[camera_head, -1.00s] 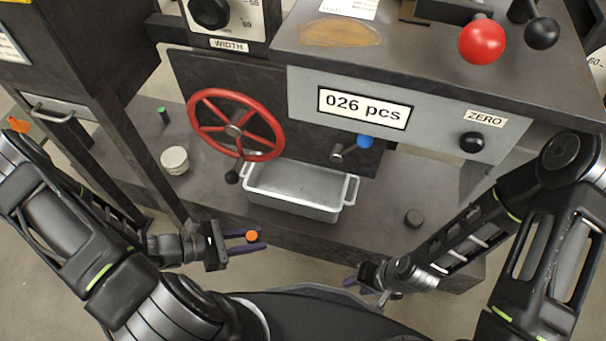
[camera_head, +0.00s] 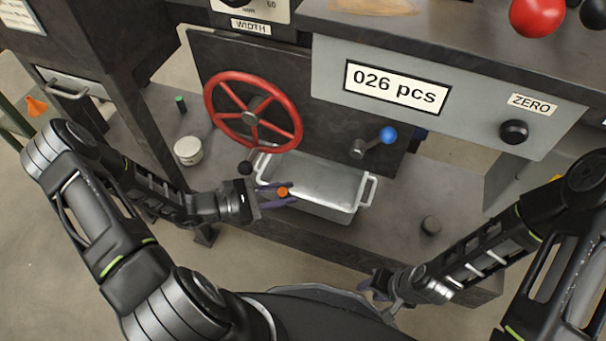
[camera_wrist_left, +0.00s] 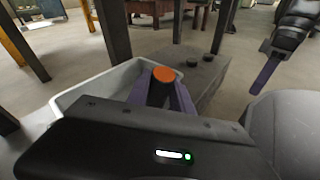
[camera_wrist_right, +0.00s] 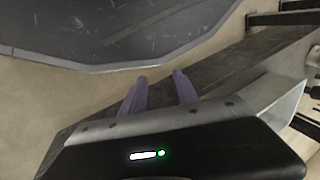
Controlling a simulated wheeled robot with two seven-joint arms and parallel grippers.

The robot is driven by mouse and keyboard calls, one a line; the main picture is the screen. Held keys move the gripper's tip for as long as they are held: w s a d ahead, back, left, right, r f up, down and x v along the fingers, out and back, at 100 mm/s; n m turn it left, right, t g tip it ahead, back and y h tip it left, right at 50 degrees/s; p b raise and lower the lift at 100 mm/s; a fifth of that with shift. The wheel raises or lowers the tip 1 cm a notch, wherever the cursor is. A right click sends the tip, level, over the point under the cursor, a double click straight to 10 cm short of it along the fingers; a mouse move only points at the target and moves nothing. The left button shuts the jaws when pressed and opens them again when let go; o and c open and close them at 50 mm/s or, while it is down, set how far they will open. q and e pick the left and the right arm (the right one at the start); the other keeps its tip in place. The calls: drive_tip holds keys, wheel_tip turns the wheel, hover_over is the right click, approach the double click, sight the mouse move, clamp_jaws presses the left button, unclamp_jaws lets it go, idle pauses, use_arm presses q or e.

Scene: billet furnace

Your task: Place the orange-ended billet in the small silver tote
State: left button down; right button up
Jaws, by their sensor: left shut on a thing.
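The orange-ended billet (camera_head: 283,191) is held in my left gripper (camera_head: 277,196), which is shut on it. Its orange end faces up, and it also shows between the fingers in the left wrist view (camera_wrist_left: 164,74). The small silver tote (camera_head: 335,178) stands on the dark bench below the panel. In the head view the left fingers overlap the tote's near left side; the height between them is hard to tell. My right gripper (camera_head: 374,286) is low at the front; in the right wrist view its two fingers (camera_wrist_right: 158,92) stand apart with nothing between them.
A red handwheel (camera_head: 253,112) with a dark knob is just behind and left of the tote. A blue-knobbed lever (camera_head: 386,135) is above the tote. A white round tin (camera_head: 188,151) and a dark puck (camera_head: 431,225) stand on the bench.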

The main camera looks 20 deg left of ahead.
use_arm(q)
drive_tip(key=w+f+b, duration=0.4)
drive_tip(key=w+f, duration=0.1)
drive_tip(key=w, duration=0.5)
drive_tip(key=shift+w+d+f+b, duration=0.3)
drive_tip(key=shift+w+d+b, duration=0.05)
drive_tip(key=shift+d, duration=0.05)
drive_tip(key=shift+w, duration=0.1)
drive_tip(key=shift+w+f+n+g+y+b, duration=0.4)
drive_tip(key=shift+w+f+n+g+b, duration=0.6)
drive_tip(key=shift+w+f+g, duration=0.2)
drive_tip(key=shift+f, duration=0.1)
drive_tip(key=shift+f+b, duration=0.35)
